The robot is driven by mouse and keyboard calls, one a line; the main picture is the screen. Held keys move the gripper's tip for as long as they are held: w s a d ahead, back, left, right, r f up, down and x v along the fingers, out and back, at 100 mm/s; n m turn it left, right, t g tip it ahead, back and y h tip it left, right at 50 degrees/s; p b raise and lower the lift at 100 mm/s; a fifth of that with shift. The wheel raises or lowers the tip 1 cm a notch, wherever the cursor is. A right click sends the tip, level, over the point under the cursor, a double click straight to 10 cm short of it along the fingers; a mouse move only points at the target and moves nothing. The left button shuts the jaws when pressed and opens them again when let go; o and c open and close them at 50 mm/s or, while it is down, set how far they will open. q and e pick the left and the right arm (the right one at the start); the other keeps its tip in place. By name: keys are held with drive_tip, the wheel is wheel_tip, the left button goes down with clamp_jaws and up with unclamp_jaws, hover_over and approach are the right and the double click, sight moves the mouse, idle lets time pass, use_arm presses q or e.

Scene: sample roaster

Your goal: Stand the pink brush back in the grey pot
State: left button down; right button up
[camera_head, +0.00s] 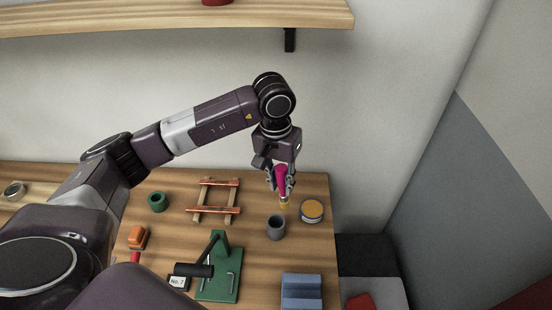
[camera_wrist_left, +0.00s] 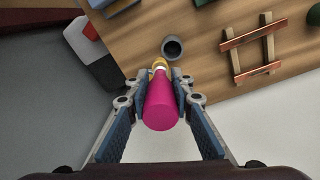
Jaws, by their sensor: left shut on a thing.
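My left gripper (camera_head: 279,180) is shut on the pink brush (camera_head: 281,175). It holds the brush nearly upright, handle up and yellowish bristles down, above the table. The pink handle also shows large between the fingers (camera_wrist_left: 160,105) in the left wrist view. The grey pot (camera_head: 276,228) stands upright on the table, just below and slightly left of the bristle tip in the head view. The pot (camera_wrist_left: 173,47) looks empty in the left wrist view, and the brush is apart from it. My right gripper is not in view.
A wooden rack (camera_head: 216,200) and a green cup (camera_head: 157,202) are to the left. A green stand with a black arm (camera_head: 222,270) and a blue block (camera_head: 301,290) are nearer.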

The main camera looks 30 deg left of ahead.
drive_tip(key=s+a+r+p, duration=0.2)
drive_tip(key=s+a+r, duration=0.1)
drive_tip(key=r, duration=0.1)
use_arm(q)
wheel_tip(320, 180, down, 7)
drive_tip(key=a+b, duration=0.2)
drive_tip(key=b, duration=0.5)
drive_tip(key=shift+w+a+g+y, duration=0.15)
drive_tip(key=shift+w+g+y, duration=0.15)
drive_tip(key=shift+w+g, duration=0.1)
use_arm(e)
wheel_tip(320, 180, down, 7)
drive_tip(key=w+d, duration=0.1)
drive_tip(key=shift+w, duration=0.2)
use_arm(q)
drive_tip(key=shift+r, duration=0.1)
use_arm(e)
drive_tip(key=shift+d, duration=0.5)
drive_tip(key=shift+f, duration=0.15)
